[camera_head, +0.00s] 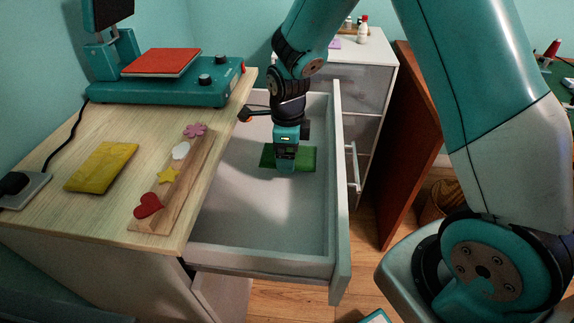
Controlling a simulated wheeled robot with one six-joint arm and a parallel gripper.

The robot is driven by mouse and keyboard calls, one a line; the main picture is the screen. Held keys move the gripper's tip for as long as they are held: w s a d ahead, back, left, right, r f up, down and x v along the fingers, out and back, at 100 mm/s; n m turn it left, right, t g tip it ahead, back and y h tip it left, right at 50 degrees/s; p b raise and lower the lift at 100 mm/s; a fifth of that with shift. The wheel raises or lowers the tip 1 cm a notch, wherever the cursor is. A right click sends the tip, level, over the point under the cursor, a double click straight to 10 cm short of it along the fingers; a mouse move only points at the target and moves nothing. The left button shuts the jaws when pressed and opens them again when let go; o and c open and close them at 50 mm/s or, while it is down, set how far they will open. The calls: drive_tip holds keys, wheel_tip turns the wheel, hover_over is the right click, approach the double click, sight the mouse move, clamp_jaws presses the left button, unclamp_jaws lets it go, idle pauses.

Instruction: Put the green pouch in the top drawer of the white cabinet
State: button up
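The top drawer (262,252) of the white cabinet (130,278) is pulled open beside the wooden top. The green pouch (308,156) shows inside the drawer's outline, toward its back, as a flat green patch on both sides of my gripper. My gripper (285,168) points down into the drawer, in front of the pouch's middle. Its fingers are small and partly hidden, so I cannot tell whether they grip the pouch. I also cannot tell whether the pouch rests on the drawer floor.
On the wooden top lie a yellow pouch (102,167), a wooden strip with several coloured shapes (172,192) and a teal machine with a red plate (162,62). A second white drawer unit (352,75) and a brown panel (410,150) stand right of the drawer. The drawer's front is empty.

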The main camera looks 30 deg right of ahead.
drive_tip(key=shift+f+b, duration=0.3)
drive_tip(key=shift+f, duration=1.75)
drive_tip(key=o, duration=0.6)
drive_tip(key=shift+f, duration=0.15)
drive_tip(key=shift+o, duration=0.2)
wheel_tip(320, 180, up, 12)
drive_tip(key=shift+f+p, duration=0.1)
drive_tip(key=shift+p, duration=0.95)
drive_tip(key=shift+a+r, duration=0.1)
drive_tip(key=shift+r, duration=0.3)
drive_tip(key=s+a+r+n+y, duration=0.1)
drive_tip(key=s+a+r+n, duration=0.2)
drive_tip(key=s+n, duration=0.4)
drive_tip(key=s+a+r+n+y, duration=0.1)
drive_tip(key=s+a+r+n, duration=0.2)
drive_tip(key=n, duration=1.1)
drive_tip(key=s+a+r+n+y, duration=0.2)
drive_tip(key=s+r+n, duration=0.4)
drive_tip(key=s+n, duration=0.5)
drive_tip(key=shift+s+a+r, duration=0.4)
drive_tip(key=shift+s+a, duration=0.5)
drive_tip(key=shift+s, duration=0.1)
